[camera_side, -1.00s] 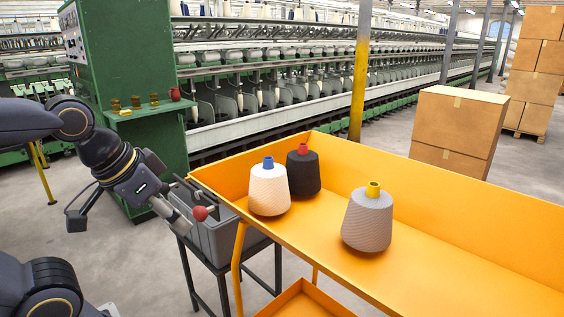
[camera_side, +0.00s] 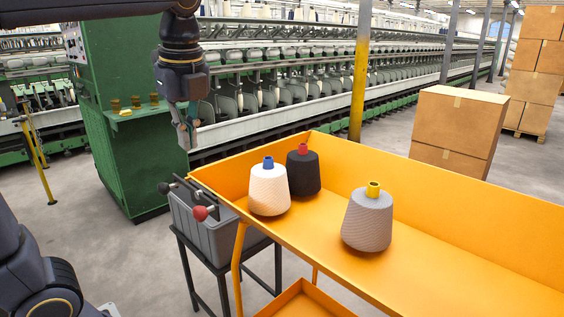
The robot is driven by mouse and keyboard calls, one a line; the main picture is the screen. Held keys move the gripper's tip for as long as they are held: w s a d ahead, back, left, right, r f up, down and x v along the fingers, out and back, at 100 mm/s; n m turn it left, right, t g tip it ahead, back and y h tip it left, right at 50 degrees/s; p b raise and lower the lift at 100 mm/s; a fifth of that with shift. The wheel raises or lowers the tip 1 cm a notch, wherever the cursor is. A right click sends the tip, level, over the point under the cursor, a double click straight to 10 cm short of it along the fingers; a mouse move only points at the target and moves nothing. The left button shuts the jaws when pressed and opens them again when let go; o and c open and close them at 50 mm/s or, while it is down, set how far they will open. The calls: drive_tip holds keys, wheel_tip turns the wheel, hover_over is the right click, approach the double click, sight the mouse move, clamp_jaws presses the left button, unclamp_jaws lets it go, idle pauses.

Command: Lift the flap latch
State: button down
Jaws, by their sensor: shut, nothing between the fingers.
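My gripper (camera_side: 187,142) points down, shut and empty. In the picture it is above the grey box (camera_side: 212,236) and left of the orange cart's (camera_side: 420,235) far left corner. A red ball knob (camera_side: 200,213) shows at the front of the box, by the end of a dark bar. A dark knob (camera_side: 164,188) shows at the box's left rim. My gripper touches neither knob. No part can be made out for certain as the flap latch, and I cannot tell whether the bar belongs to the box or the cart.
White (camera_side: 268,190), black (camera_side: 304,174) and grey (camera_side: 367,220) yarn cones stand on the cart. The box rests on a dark stand (camera_side: 225,262). A green machine cabinet (camera_side: 135,165) stands behind it. A yellow-and-grey post (camera_side: 360,85) rises behind the cart.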

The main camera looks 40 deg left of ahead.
sight(200, 209)
drive_tip(key=shift+w+f, duration=0.3)
drive_tip(key=shift+w, duration=0.2)
drive_tip(key=shift+w+f, duration=0.25)
drive_tip(key=shift+w, duration=0.25)
drive_tip(key=shift+f, duration=0.15)
drive_tip(key=a+f, duration=0.1)
drive_tip(key=f, duration=0.8)
drive_tip(key=a+f, duration=0.1)
drive_tip(key=f, duration=0.3)
drive_tip(key=shift+a+f, duration=0.25)
drive_tip(key=shift+a, duration=0.1)
